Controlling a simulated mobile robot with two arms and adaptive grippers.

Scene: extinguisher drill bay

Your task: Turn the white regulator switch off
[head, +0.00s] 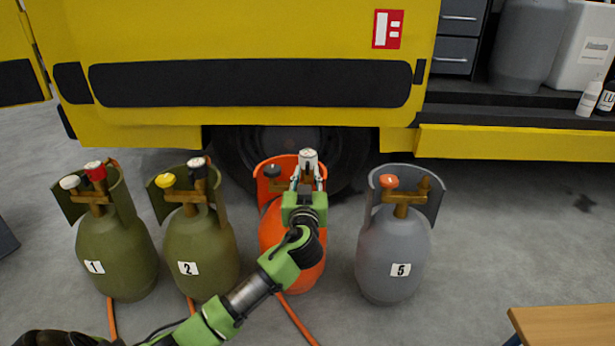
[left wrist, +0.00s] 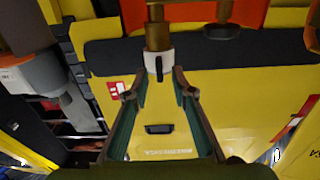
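The orange bottle (head: 272,232) stands third from the left, with a black knob (head: 272,171) and a white regulator switch (head: 308,158) on its valve. In the left wrist view the white switch (left wrist: 158,62) sits on a brass stem, with a dark mark on its face. My left gripper (head: 307,178) is at this switch. In the left wrist view its fingers (left wrist: 156,84) are apart, one on each side of the switch near the tips; I cannot tell whether they touch it. Another white knob (head: 70,182) is on green bottle 1 (head: 122,255). My right gripper is not in view.
Green bottle 2 (head: 203,250), with yellow and black knobs, stands left of the orange bottle. Grey bottle 5 (head: 393,240), with an orange knob, stands to its right. A yellow vehicle (head: 250,30) is close behind. A wooden bench (head: 565,325) is at the lower right.

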